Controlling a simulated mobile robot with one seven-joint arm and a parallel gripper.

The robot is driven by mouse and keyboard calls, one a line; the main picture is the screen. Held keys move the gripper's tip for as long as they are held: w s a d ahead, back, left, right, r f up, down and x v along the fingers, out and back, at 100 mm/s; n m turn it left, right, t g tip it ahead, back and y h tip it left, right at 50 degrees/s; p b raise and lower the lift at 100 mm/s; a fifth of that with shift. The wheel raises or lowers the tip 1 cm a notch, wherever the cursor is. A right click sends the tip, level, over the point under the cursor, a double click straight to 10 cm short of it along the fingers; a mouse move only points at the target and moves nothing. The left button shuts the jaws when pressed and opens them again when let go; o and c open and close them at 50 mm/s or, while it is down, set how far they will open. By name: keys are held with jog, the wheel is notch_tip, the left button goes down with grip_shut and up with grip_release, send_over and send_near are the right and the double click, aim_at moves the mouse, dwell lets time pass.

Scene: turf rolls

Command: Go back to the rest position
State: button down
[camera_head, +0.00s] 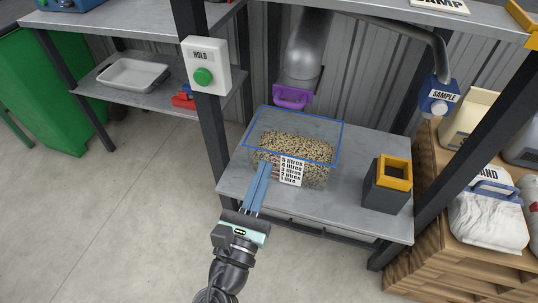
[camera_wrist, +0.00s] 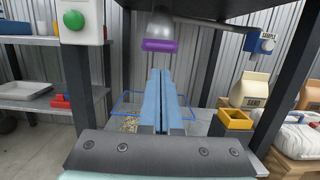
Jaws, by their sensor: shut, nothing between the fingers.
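My gripper (camera_head: 258,188) has two long blue fingers lying side by side, shut with nothing between them. It reaches over the front edge of the grey bench (camera_head: 236,181), with its tips at the front left of a clear tub. In the wrist view my gripper (camera_wrist: 161,75) points toward the back of the bench. The clear tub (camera_head: 272,120) has a blue rim, a litre scale label and a mixed grainy fill. In the wrist view the fingers hide much of the tub (camera_wrist: 122,108).
A grey chute with a purple gate (camera_head: 293,97) hangs above the tub. A dark box with a yellow rim (camera_head: 393,172) stands at the right. A post carries a HOLD button box (camera_head: 206,66). A SAMPLE box (camera_head: 439,97) hangs at right. Open floor lies left.

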jog(key=shift+s, duration=0.25)
jog(key=w+d+r+m+t+h, duration=0.1)
jog(key=d+r+m, duration=0.2)
jog(key=r+m, duration=1)
jog(key=w+d+r+m+t+h, duration=0.1)
jog(key=d+r+m, duration=0.2)
jog(key=r+m, duration=1.1)
jog(key=s+a+r+m+t+y, duration=0.1)
jog(key=s+r+m+t+y, duration=0.1)
jog(key=s+r, duration=0.35)
jog(key=s+a+r+m+t+y+p, duration=0.1)
jog(key=s+r+m+t+y, duration=0.15)
jog(key=r, duration=0.65)
jog(key=s+a+r+m+t+y, duration=0.1)
jog(key=s+r+m+t+y, duration=0.15)
jog(key=r, duration=0.45)
notch_tip(320, 180, up, 22)
jog(key=n+g+p, duration=0.1)
jog(key=p, duration=2.2)
jog(key=shift+w+a, duration=0.15)
jog(key=shift+w, duration=0.05)
